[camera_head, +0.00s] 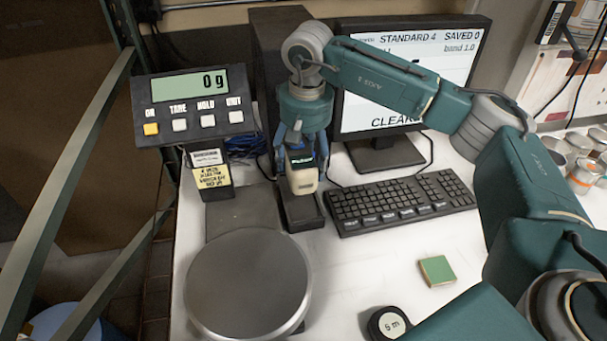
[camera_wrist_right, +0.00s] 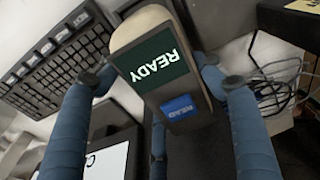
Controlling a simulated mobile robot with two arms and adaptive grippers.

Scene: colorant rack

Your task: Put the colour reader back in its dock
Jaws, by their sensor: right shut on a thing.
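The colour reader (camera_head: 303,181), cream with a dark face, is upright in the grip of my right gripper (camera_head: 301,161). In the right wrist view the reader (camera_wrist_right: 134,28) has a green READY screen and a blue READ button, with blue fingers on both sides of it. In the head view its lower end is over or at the black dock (camera_head: 304,214), a low block between the scale and the keyboard. I cannot tell whether it touches the dock or is seated in it. My left gripper is not in view.
The keyboard (camera_head: 400,201) is close on the dock's right, with the monitor (camera_head: 410,75) behind it. The scale's round plate (camera_head: 247,283) is in front left; its display (camera_head: 188,92) reads 0 g. A green square (camera_head: 437,270) and a tape measure (camera_head: 388,322) lie on the right.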

